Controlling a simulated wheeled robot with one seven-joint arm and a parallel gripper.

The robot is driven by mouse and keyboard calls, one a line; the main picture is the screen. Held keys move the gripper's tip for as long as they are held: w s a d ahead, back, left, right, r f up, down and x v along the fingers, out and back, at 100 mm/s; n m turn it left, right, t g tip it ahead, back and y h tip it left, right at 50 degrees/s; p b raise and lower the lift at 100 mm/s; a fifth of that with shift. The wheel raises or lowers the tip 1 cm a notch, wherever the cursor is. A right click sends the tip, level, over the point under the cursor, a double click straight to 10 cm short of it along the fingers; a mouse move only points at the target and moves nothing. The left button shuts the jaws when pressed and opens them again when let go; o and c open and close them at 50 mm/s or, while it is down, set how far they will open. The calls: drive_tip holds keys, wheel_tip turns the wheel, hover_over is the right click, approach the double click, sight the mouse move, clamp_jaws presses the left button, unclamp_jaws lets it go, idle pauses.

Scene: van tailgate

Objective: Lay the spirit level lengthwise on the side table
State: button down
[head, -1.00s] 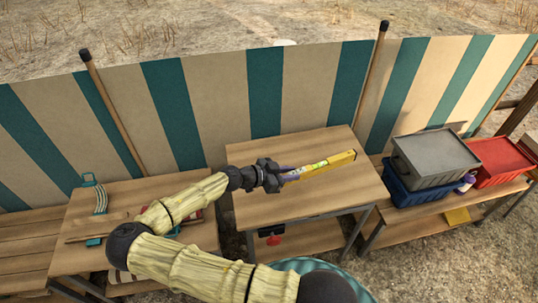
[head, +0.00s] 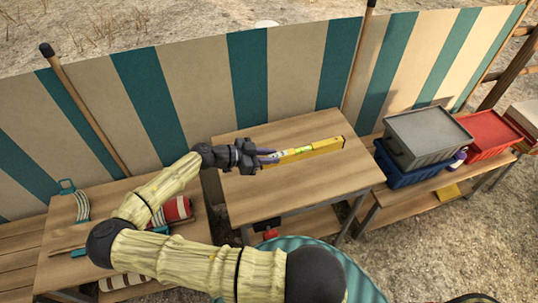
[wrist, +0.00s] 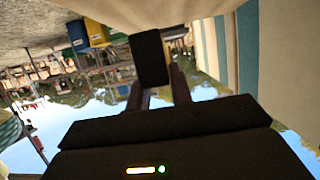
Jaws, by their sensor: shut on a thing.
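The spirit level is a long yellow bar (head: 318,148) with a pale vial window. In the head view it lies over the back half of the middle wooden table (head: 300,195), roughly along the table's length. My gripper (head: 268,157) is shut on its left end, with the rest sticking out to the right. I cannot tell whether the level touches the tabletop or hangs just above it. In the wrist view, my gripper's fingers (wrist: 160,92) show with a dark block between them, probably the level's end.
A striped cloth fence (head: 250,80) stands behind the table. On the right, a grey crate on a blue one (head: 428,138) and a red crate (head: 488,132) stand on another bench. The middle table's front is bare.

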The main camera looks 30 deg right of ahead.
drive_tip(key=shift+d+f+b, duration=0.1)
drive_tip(key=shift+f+b, duration=2.3)
drive_tip(key=shift+f, duration=1.7)
drive_tip(key=c, duration=1.2)
unclamp_jaws()
drive_tip(key=shift+o, duration=0.2)
drive_tip(key=shift+f, duration=0.1)
drive_tip(key=b+v, duration=0.1)
drive_tip(key=v, duration=1.6)
drive_tip(key=shift+r, duration=0.2)
drive_tip(key=shift+s, duration=0.1)
